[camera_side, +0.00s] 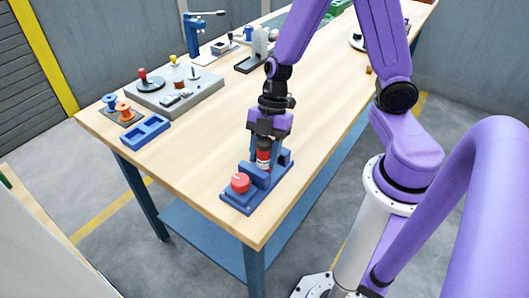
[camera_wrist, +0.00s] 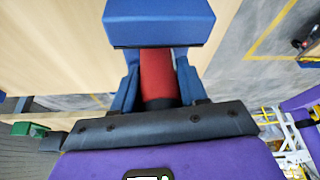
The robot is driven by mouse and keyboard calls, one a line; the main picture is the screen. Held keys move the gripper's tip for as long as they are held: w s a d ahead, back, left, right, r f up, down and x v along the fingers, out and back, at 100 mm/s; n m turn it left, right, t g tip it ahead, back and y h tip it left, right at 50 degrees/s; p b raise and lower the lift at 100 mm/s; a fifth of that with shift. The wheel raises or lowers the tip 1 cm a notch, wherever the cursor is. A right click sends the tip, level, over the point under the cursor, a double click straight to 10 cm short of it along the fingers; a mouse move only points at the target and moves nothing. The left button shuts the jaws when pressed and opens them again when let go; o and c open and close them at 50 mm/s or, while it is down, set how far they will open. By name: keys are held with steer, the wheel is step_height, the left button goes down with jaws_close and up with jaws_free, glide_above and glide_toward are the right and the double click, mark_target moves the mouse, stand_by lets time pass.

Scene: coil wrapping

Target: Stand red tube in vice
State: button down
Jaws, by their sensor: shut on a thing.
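The red tube (camera_side: 263,157) is upright under my gripper (camera_side: 264,144), with its lower end down among the blue blocks of the vice (camera_side: 235,203). My gripper points straight down and is shut on the tube's upper part. In the wrist view the red tube (camera_wrist: 157,72) lies between two blue side pieces, below a large blue block (camera_wrist: 160,23). A dark bar of my gripper covers its near end. The tube's foot is hidden, so I cannot tell whether it touches the vice floor.
A red knob (camera_side: 240,182) sits on the vice's front end, near the table corner. A blue two-pocket tray (camera_side: 145,132), blue and orange spools (camera_side: 125,112) and a grey fixture board (camera_side: 180,97) stand to the left. The wooden tabletop (camera_side: 200,160) between is clear.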

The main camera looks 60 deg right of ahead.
steer(key=shift+f, duration=0.1)
steer(key=c, duration=0.6)
jaws_free()
steer(key=shift+f, duration=0.1)
steer(key=s+v, duration=0.1)
steer(key=v, duration=1.1)
steer(key=s+a+m+t+h, duration=0.1)
steer(key=s+m+h, duration=0.3)
steer(key=s, duration=0.9)
steer(key=shift+s+r+m, duration=0.25)
steer(key=shift+s+m, duration=0.05)
steer(key=shift+m, duration=1.6)
steer(key=shift+a, duration=0.15)
